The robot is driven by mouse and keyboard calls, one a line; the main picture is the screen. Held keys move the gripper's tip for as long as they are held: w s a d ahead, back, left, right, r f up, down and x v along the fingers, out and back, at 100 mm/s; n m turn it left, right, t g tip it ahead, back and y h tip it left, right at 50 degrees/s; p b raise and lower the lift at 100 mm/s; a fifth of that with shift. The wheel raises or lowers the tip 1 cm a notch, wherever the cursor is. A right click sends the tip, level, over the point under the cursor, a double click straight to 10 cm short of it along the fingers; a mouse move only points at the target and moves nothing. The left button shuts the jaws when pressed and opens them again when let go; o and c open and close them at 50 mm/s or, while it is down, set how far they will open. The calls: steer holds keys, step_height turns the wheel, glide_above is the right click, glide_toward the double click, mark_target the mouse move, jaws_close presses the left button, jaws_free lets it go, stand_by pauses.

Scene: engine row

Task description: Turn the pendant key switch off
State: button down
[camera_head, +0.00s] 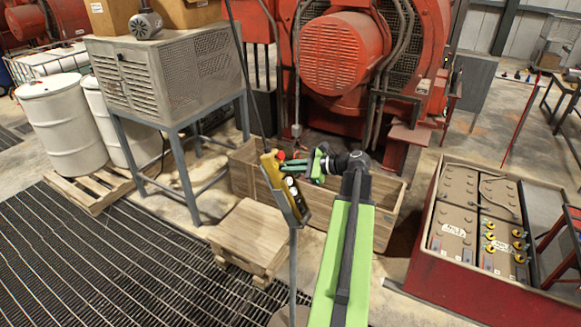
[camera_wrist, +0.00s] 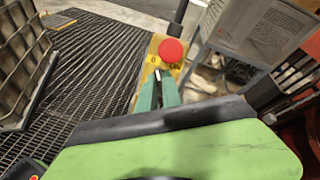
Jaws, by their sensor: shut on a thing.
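The yellow pendant (camera_head: 268,168) sits in a grey holder on a thin post, with a cable rising from its top. Its red round button (camera_wrist: 171,50) is in the wrist view, with a "0" mark at left and an "ON" mark at right on the yellow face (camera_wrist: 153,48). My gripper (camera_head: 289,163), with green fingers, reaches the pendant from the right. In the wrist view my gripper (camera_wrist: 158,85) is shut on the key. The key's exact angle is hard to tell.
A wooden crate (camera_head: 375,215) stands behind my arm and a wooden pallet box (camera_head: 250,235) left of the post. A grey louvred cabinet (camera_head: 160,80) stands at left, a red engine (camera_head: 335,55) behind. A red battery box (camera_head: 450,290) is at right. Floor grating (camera_head: 90,260) lies at left.

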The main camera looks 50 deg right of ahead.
stand_by(0.4)
steer(key=c, duration=1.5)
jaws_free()
steer(key=shift+s+d+r, duration=0.15)
steer(key=shift+s+r, duration=0.05)
steer(key=shift+s, duration=0.2)
steer(key=p+v, duration=0.6)
steer(key=v, duration=1)
steer(key=shift+s, duration=0.3)
